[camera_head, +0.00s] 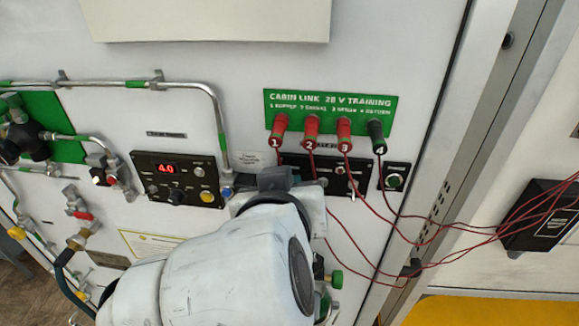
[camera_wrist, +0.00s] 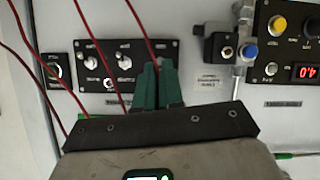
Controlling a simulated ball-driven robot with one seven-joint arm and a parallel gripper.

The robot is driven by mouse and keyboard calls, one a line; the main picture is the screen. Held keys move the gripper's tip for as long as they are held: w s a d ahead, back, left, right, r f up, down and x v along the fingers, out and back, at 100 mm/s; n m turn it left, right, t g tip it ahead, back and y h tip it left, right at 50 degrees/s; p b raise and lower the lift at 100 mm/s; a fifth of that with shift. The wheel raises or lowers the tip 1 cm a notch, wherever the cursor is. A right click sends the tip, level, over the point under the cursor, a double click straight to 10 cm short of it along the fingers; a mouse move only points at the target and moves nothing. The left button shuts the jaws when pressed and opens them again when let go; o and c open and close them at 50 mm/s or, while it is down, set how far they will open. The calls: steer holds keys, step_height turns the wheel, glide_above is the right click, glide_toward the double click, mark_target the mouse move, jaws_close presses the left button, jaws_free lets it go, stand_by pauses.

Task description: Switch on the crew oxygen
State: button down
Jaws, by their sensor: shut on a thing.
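A black switch panel (camera_head: 320,173) is on the white wall, below the green cabin link plate, partly hidden by my arm. It also shows in the wrist view (camera_wrist: 104,78), with small metal toggle switches (camera_wrist: 122,62) on it. The lettering is too small to read. My gripper (camera_wrist: 157,64) has its dark green fingers close together at one side of this panel. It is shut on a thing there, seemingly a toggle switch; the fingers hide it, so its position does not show. In the head view my wrist covers the fingertips.
Red leads run from the numbered plugs on the cabin link plate (camera_head: 378,103) past the panel to a black box (camera_head: 538,215) at right. A control unit (camera_head: 178,180) reading 4.0 sits left of my wrist.

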steer(key=shift+r+g+p, duration=0.1)
steer(key=shift+g+p, duration=0.2)
steer(key=shift+p, duration=0.15)
steer(key=c, duration=1.3)
jaws_free()
steer(key=shift+o, duration=0.2)
steer(key=b+v, duration=0.1)
steer(key=v, duration=0.9)
steer(key=shift+s+r, duration=0.2)
steer(key=shift+s, duration=0.1)
